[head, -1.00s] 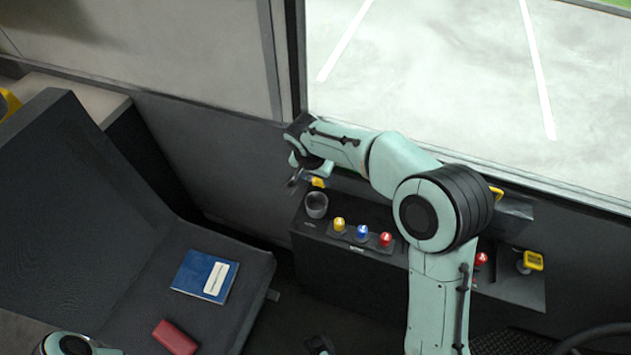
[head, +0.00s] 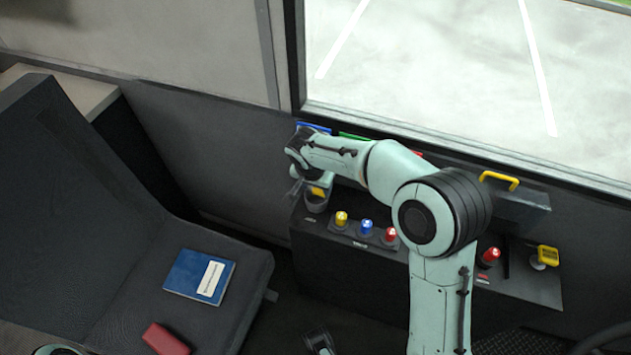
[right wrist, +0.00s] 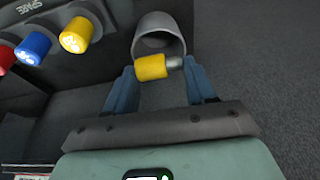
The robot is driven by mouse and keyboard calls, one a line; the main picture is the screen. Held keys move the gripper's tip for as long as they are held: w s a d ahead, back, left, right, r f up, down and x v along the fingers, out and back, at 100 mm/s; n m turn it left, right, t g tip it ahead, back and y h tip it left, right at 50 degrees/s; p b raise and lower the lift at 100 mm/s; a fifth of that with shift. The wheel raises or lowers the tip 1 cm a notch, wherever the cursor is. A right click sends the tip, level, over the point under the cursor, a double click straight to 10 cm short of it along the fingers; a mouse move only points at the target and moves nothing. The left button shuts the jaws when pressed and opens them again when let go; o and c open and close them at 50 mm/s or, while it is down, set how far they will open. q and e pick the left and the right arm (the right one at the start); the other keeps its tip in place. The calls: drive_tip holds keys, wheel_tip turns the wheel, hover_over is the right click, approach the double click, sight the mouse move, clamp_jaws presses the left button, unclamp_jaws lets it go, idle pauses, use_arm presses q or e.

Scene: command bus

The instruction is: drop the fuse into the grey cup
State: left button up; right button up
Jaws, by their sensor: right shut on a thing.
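The fuse, with a yellow body and a grey metal end, lies crosswise between my right gripper's fingertips (right wrist: 157,72) in the right wrist view, its yellow body (right wrist: 151,67) on the left. The grey cup (right wrist: 158,28) is just beyond it, its open mouth partly covered by the fuse. In the head view my right gripper (head: 310,184) is at the cup (head: 315,206), with the yellow fuse (head: 318,191) at the rim. I cannot tell whether the fuse touches the cup. A dark part at the bottom edge looks like my left gripper (head: 320,342); its jaws are unclear.
Yellow (head: 341,218), blue (head: 366,228) and red (head: 391,236) caps stand in a row on the dark console (head: 330,262), right of the cup. A box with a yellow handle (head: 498,180) is behind. The seat holds a blue book (head: 190,272) and red case (head: 165,340).

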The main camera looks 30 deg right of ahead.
drive_tip(key=o, duration=1.2)
wheel_tip(320, 180, up, 7)
drive_tip(key=p, duration=0.5)
drive_tip(key=shift+s, duration=0.1)
